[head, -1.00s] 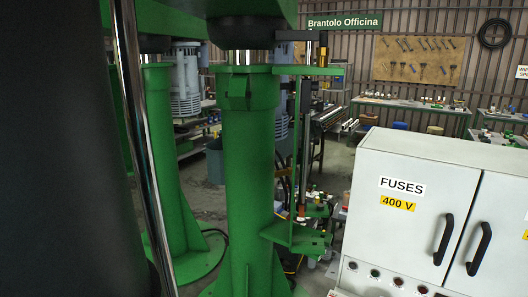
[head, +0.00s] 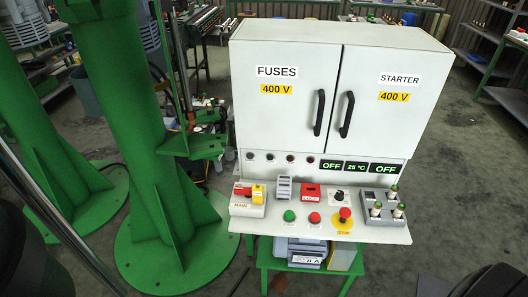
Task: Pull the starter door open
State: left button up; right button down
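The starter door (head: 391,110) is the right white door of the electrical cabinet. It carries the labels STARTER and 400 V, and its black vertical handle (head: 346,114) is near its left edge. The door looks shut, flush with the fuses door (head: 283,105) on the left. The fuses door has its own black handle (head: 319,112) by the middle seam. No gripper can be made out in the head view. A dark rounded shape at the bottom right edge is cut off, and I cannot tell what it is.
A control shelf (head: 268,225) juts out below the doors with switches, buttons, a red stop knob (head: 345,213) and a grey block with several knobs. Green columns (head: 130,110) with wide round bases stand to the left. The floor to the right (head: 460,190) is mostly clear.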

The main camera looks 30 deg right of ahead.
aim_at(385, 99)
jog(key=z, duration=0.4)
jog(key=k+z, duration=0.15)
jog(key=z, duration=0.6)
jog(key=k+z, duration=0.15)
jog(key=z, duration=0.25)
